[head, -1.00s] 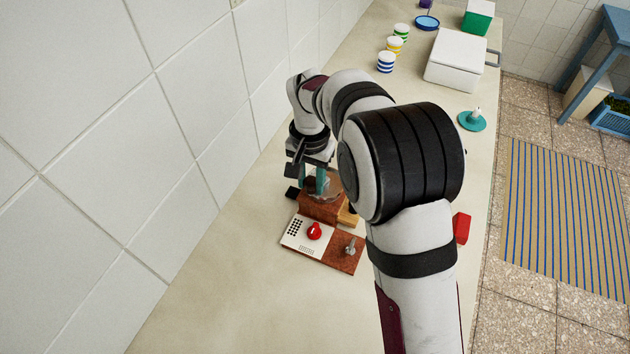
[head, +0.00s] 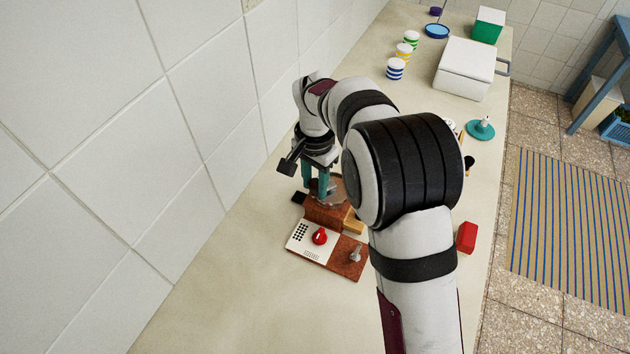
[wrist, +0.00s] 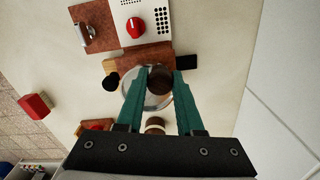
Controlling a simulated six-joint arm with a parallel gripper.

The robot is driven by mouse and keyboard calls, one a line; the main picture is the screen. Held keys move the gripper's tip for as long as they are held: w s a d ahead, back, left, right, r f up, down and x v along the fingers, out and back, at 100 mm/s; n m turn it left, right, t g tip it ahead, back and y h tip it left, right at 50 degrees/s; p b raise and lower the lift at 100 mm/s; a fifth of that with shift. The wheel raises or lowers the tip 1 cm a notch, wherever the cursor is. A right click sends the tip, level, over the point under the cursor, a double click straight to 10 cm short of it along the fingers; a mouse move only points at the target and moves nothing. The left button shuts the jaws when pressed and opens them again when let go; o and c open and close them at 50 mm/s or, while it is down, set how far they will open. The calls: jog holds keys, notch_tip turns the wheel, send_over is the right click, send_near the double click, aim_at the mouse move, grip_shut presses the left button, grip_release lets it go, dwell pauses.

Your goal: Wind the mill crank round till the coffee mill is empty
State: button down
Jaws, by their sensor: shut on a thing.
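The coffee mill (head: 322,214) is a brown wooden box with a clear round hopper on top, standing on the counter. The hopper's rim shows in the wrist view (wrist: 150,103). My gripper (head: 315,190) is over the mill, its teal fingers pointing down. In the wrist view my gripper (wrist: 160,76) is shut on the dark round crank knob (wrist: 159,80), one finger on each side of it. The crank arm is mostly hidden, and I cannot tell how much is left in the hopper.
A panel with a red dial (head: 320,236) and a metal lever (head: 355,254) lies in front of the mill. A red block (head: 466,237) is right of my arm. Striped cups (head: 395,69) and a white box (head: 465,68) stand farther back. The tiled wall is close on the left.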

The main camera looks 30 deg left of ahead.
aim_at(315, 183)
jog(key=c, duration=0.6)
grip_release()
jog(key=shift+o, duration=0.2)
jog(key=shift+r, duration=0.1)
notch_tip(315, 183, up, 16)
jog(key=s+d+m, duration=0.1)
jog(key=s+d, duration=0.3)
jog(key=d, duration=0.3)
jog(key=s+d+y, duration=0.1)
jog(key=s+d, duration=0.3)
jog(key=d, duration=0.3)
jog(key=s+d+m, duration=0.1)
jog(key=s+d, duration=0.3)
jog(key=d, duration=0.3)
jog(key=s+d+f, duration=0.2)
jog(key=s+f, duration=0.1)
jog(key=s, duration=0.3)
jog(key=s+d+f+m, duration=0.1)
jog(key=s+d+f, duration=0.2)
jog(key=s, duration=0.2)
jog(key=shift+s+y, duration=0.4)
